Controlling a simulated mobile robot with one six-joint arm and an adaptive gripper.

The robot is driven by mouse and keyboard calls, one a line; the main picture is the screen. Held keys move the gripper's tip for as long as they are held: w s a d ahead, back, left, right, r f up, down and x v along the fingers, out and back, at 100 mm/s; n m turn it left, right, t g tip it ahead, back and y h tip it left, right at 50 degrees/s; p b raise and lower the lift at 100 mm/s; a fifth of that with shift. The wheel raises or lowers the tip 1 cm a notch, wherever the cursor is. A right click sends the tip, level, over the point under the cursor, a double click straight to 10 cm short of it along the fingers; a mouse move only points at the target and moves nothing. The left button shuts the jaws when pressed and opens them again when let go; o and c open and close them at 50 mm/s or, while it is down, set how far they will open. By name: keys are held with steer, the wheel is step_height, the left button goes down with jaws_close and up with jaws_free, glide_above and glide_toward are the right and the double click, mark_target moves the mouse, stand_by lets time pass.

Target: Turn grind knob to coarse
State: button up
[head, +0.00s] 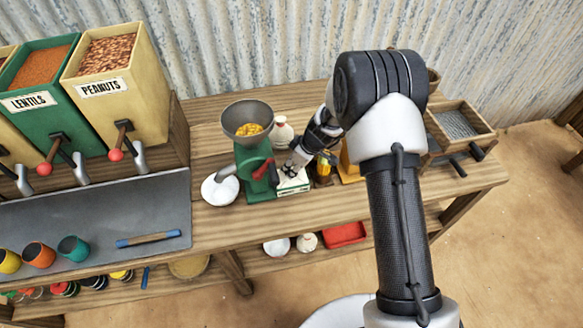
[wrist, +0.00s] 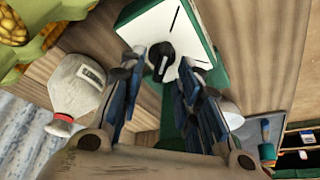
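The black grind knob (wrist: 160,56) has a pale pointer and sits on a white panel (wrist: 183,32) with green edges. Dark marks show on the panel; I cannot read any words on it. In the head view this white and green box (head: 294,185) stands beside the green grinder (head: 247,185), and my gripper hides part of it. My gripper (wrist: 161,75) is open, its blue-grey fingers apart on either side of the knob. I cannot tell whether they touch it. In the head view my gripper (head: 293,163) is over the box.
The grinder has a grey hopper (head: 246,114) of yellow kernels, a red crank (head: 263,168) and a white bowl (head: 218,190) at its left. A white bottle (wrist: 77,84) stands close to my gripper. Peanut (head: 108,62) and lentil (head: 37,92) bins are at the left.

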steer(key=shift+w+a+f, duration=0.15)
steer(key=shift+a+f, duration=0.05)
steer(key=shift+f, duration=0.25)
jaws_close()
